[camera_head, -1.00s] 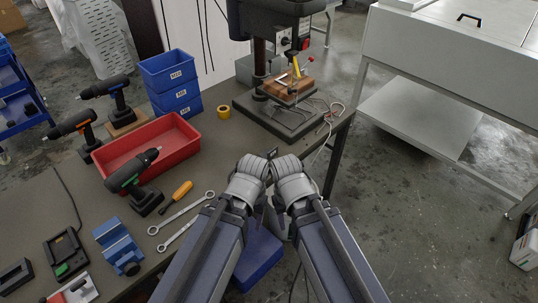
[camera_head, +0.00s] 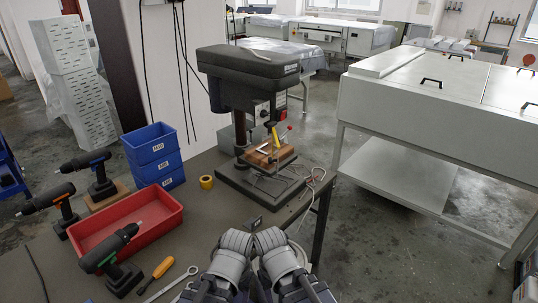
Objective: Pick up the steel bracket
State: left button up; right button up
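I cannot make out the steel bracket with certainty. A small pale, angled metal piece (camera_head: 264,148) lies on the wooden block (camera_head: 284,156) at the drill press, and it may be the bracket. A small dark piece (camera_head: 254,222) shows at the bench edge just above my arms; I cannot tell what it is. My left gripper (camera_head: 238,241) and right gripper (camera_head: 270,240) are side by side at the bottom centre, near the bench's front edge. Their fingers are not clearly visible, so their opening is unclear. Both are well apart from the drill press.
The drill press (camera_head: 250,75) stands on the bench, with cables at its right. A red bin (camera_head: 98,246), blue bins (camera_head: 153,142), yellow tape (camera_head: 206,182), drills (camera_head: 108,250), a screwdriver (camera_head: 156,269) and a wrench (camera_head: 172,282) lie left. A white cabinet (camera_head: 430,110) stands right.

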aim_at(252, 220)
jog(key=i+l+u, duration=0.1)
jog(key=u, duration=0.35)
jog(key=l+u, duration=0.45)
jog(key=i+l+u, duration=0.1)
jog(key=u, duration=0.35)
